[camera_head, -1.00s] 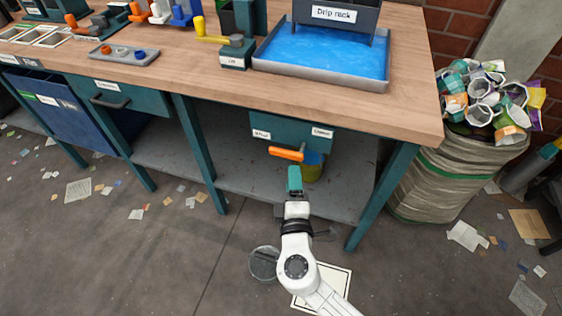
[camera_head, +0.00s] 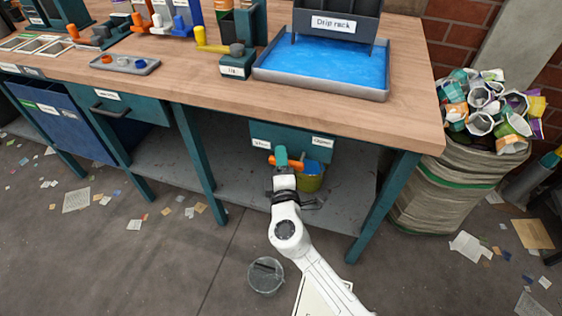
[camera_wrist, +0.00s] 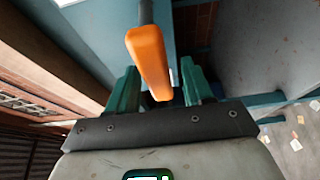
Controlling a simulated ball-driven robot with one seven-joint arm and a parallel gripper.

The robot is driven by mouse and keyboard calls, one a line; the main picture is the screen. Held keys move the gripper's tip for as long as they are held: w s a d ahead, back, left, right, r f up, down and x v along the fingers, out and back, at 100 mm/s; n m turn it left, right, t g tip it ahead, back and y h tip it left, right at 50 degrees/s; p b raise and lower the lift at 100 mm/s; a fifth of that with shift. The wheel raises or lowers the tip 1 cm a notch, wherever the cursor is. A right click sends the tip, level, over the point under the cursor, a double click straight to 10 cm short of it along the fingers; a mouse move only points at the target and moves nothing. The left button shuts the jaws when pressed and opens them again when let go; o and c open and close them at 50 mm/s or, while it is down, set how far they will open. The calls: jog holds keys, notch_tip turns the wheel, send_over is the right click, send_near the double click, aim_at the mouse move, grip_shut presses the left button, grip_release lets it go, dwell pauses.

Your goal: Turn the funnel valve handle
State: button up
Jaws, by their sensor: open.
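The orange valve handle (camera_head: 297,163) is under the teal labelled box (camera_head: 293,137) below the bench top. In the head view my gripper (camera_head: 281,155) is at the handle, and its teal fingers hide the handle's middle. In the wrist view the orange handle (camera_wrist: 149,60) points down between the spread green fingers of my gripper (camera_wrist: 160,88). The fingers are open on either side of it, with a gap visible at the right. Whether either finger touches it is hard to tell.
A yellow bucket (camera_head: 311,176) with blue inside stands below the box. Bench legs (camera_head: 383,208) flank the opening. A round grey container (camera_head: 266,276) is on the floor near my arm. A full waste sack (camera_head: 445,185) stands at the right.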

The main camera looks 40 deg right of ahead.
grip_shut()
dwell(0.6)
